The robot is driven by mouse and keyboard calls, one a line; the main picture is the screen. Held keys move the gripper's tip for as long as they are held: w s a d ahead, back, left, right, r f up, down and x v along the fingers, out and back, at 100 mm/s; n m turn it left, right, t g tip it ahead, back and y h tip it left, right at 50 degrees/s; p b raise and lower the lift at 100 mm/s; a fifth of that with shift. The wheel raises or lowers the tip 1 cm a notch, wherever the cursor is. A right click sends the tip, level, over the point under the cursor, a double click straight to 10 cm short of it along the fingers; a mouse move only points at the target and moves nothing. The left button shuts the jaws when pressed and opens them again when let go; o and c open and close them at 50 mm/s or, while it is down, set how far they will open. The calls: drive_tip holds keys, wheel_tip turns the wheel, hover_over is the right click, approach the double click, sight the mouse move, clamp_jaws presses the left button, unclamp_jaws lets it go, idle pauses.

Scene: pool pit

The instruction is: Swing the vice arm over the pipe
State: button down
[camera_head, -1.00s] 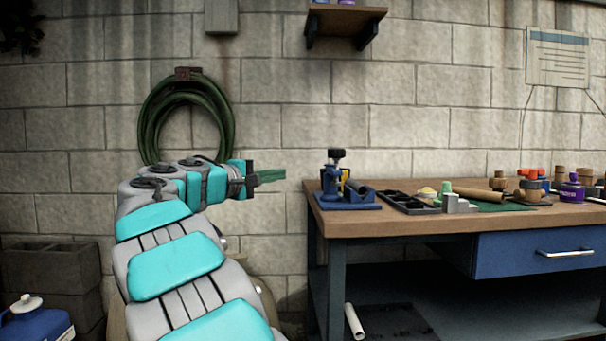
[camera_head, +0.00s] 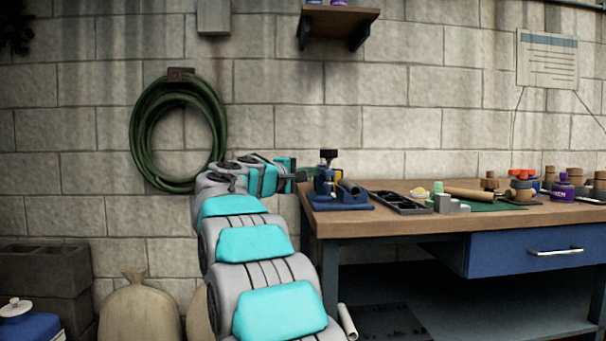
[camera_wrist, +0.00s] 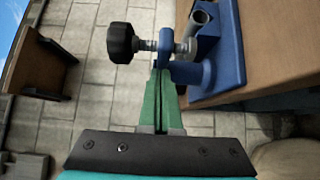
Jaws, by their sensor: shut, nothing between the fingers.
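The blue vice (camera_head: 345,205) stands at the left end of the workbench, and its base also shows in the wrist view (camera_wrist: 229,50). Its blue vice arm (camera_wrist: 166,45) carries a screw with a black knob (camera_wrist: 123,42); the knob also shows in the head view (camera_head: 329,156). The pipe (camera_wrist: 199,18) is a short grey tube on the base, beside the arm and apart from the screw. My gripper (camera_wrist: 163,76) has its green fingers together and empty. The fingertips are close to the vice arm; I cannot tell whether they touch.
The workbench (camera_head: 420,226) holds a black tray (camera_head: 401,203), a wooden roller (camera_head: 467,194) and several bottles and fittings to the right of the vice. A green hose (camera_head: 141,140) hangs on the wall.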

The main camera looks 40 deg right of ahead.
idle(0.4)
drive_tip(key=shift+s+d+n+t+b, duration=0.15)
drive_tip(key=shift+n+t+b, duration=0.15)
drive_tip(key=shift+t, duration=0.1)
